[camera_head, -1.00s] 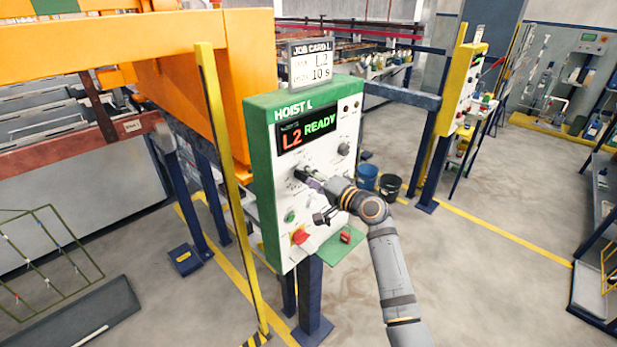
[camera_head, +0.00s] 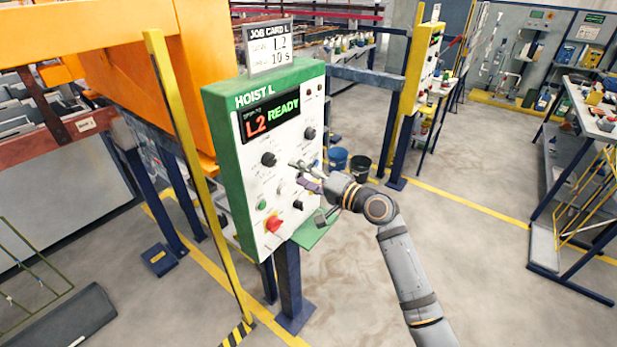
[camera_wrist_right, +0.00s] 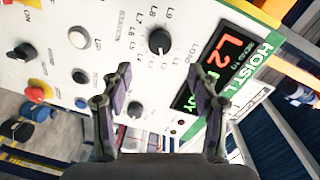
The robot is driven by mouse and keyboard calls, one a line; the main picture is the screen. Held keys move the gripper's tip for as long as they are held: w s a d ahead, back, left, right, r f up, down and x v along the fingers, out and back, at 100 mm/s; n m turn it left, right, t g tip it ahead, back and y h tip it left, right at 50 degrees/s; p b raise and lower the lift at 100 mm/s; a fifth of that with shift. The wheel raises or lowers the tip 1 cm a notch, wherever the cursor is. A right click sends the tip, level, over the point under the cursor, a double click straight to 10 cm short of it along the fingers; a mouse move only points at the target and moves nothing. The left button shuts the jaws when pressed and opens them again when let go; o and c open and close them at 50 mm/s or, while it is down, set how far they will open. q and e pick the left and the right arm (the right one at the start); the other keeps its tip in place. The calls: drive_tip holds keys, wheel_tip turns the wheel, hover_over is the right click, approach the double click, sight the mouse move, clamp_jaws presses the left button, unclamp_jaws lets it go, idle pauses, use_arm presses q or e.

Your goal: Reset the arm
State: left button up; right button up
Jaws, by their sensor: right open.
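My right gripper (camera_head: 300,175) is open and empty in front of the white face of the Hoist L control panel (camera_head: 232,165). In the right wrist view its two fingers (camera_wrist_right: 160,85) are spread apart, with the black selector knob (camera_wrist_right: 159,41) seen beyond and between them. The knob also shows in the head view (camera_head: 268,159), left of the fingers and apart from them. The display (camera_head: 268,119) reads "L2 READY". A job card (camera_head: 268,46) on top reads L2 and 10 s. My left gripper is not in view.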

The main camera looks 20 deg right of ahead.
drive_tip(key=v, duration=0.2)
drive_tip(key=shift+s+d, duration=0.2)
drive_tip(key=shift+s, duration=0.1)
drive_tip(key=d+f+m+g+h+b, duration=0.1)
drive_tip(key=d+f+h, duration=0.25)
drive_tip(key=f, duration=1.05)
drive_tip(key=d+f+g+h, duration=0.1)
drive_tip(key=d+f+h, duration=0.3)
drive_tip(key=f, duration=0.9)
drive_tip(key=s+d+f+g, duration=0.1)
drive_tip(key=s+d+f, duration=0.1)
drive_tip(key=s+f, duration=0.35)
drive_tip(key=s+d+f+n+g+h+b, duration=0.1)
drive_tip(key=s+f+g, duration=0.1)
drive_tip(key=f, duration=0.6)
drive_tip(key=s+d+f+g, duration=0.1)
drive_tip(key=s+d+f, duration=0.15)
drive_tip(key=f, duration=0.35)
drive_tip(key=s+f+n+g+h, duration=0.2)
drive_tip(key=s+f+n+g, duration=0.1)
drive_tip(key=s+f, duration=1.35)
drive_tip(key=s+f+n+g, duration=0.2)
drive_tip(key=s+f, duration=0.1)
drive_tip(key=s, duration=0.8)
drive_tip(key=s+f+n+g+b, duration=0.1)
drive_tip(key=s+f+n, duration=0.1)
drive_tip(key=s, duration=1)
drive_tip(key=shift+s+a+f+g+b, duration=0.3)
drive_tip(key=shift+f+g, duration=0.1)
drive_tip(key=shift+f, duration=0.3)
